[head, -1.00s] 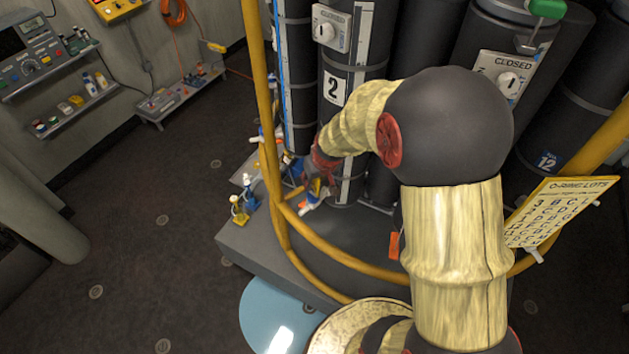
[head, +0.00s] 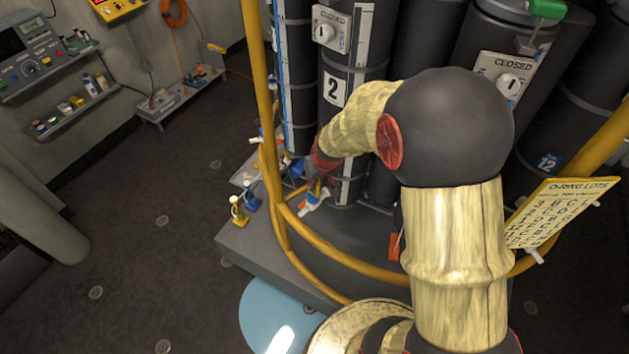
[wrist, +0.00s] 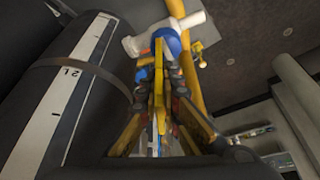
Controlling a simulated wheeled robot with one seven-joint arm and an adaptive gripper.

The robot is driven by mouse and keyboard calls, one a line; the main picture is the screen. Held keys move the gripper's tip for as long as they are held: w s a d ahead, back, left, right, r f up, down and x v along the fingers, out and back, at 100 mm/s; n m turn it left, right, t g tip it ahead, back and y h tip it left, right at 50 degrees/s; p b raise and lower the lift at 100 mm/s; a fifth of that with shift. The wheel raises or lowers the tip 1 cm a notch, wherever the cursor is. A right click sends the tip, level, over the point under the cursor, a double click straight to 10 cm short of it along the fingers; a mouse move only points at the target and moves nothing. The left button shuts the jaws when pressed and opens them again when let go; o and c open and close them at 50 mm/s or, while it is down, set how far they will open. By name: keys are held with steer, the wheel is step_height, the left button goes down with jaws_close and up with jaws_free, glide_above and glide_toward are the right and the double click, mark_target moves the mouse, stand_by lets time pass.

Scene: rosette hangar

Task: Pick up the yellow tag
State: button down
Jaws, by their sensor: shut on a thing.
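My gripper (wrist: 160,98) is shut on a thin, upright yellow piece, which looks like the yellow tag (wrist: 160,65), in the wrist view. The piece sticks out beyond the fingertips, in front of a blue round part and a white part. In the head view my gripper (head: 312,180) is beside the yellow rail, at the foot of the black cylinder marked 2. The tag cannot be told apart there, as the gripper and small coloured parts crowd together.
The yellow rail (head: 281,225) curves close around the gripper. Black cylinders (head: 345,125) stand just behind it. Small yellow and blue items (head: 238,210) stand on the grey platform (head: 255,250) to the left. A lettered board (head: 560,208) hangs at right. The floor at left is open.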

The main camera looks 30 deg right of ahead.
steer(key=shift+r, duration=0.25)
steer(key=shift+s, duration=0.3)
steer(key=s+a+b, duration=0.1)
steer(key=s+b, duration=0.1)
steer(key=s, duration=1.5)
steer(key=shift+s+a, duration=0.15)
steer(key=shift+s, duration=0.05)
steer(key=shift+r, duration=0.1)
